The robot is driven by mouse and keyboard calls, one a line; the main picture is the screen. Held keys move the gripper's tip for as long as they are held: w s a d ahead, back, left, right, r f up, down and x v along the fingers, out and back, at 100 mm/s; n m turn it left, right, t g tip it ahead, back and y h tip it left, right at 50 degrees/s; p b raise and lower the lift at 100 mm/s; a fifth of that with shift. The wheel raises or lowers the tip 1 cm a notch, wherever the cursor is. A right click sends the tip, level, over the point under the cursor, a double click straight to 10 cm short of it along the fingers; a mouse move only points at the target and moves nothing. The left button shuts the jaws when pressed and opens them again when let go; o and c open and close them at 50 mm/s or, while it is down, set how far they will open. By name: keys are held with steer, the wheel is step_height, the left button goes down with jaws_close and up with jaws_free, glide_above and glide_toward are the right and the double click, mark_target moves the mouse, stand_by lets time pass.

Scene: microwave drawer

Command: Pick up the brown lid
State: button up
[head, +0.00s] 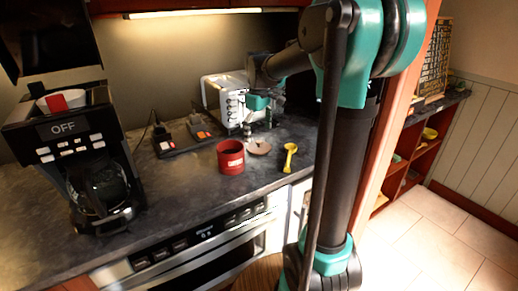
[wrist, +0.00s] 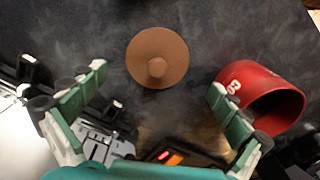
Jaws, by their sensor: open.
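The brown lid (wrist: 158,50) is a flat round disc with a small knob in its middle. It lies on the dark countertop, and in the head view the lid (head: 258,147) sits just right of the red canister. My gripper (wrist: 157,92) is open and empty, with its green-padded fingers spread wide. In the wrist view the lid lies between the lines of the two fingers, a little beyond their tips.
The red canister (head: 230,157) stands left of the lid; in the wrist view it (wrist: 268,98) is close to the right finger. A yellow scoop (head: 289,157) lies to the right. A white toaster (head: 222,97), a power strip (head: 184,139) and a coffee maker (head: 88,165) stand around.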

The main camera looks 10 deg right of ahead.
mark_target(259, 141)
step_height(259, 141, down, 4)
steer(key=shift+w+d+f, duration=0.1)
steer(key=shift+c, duration=0.2)
steer(key=c, duration=1.6)
steer(key=shift+o, duration=0.2)
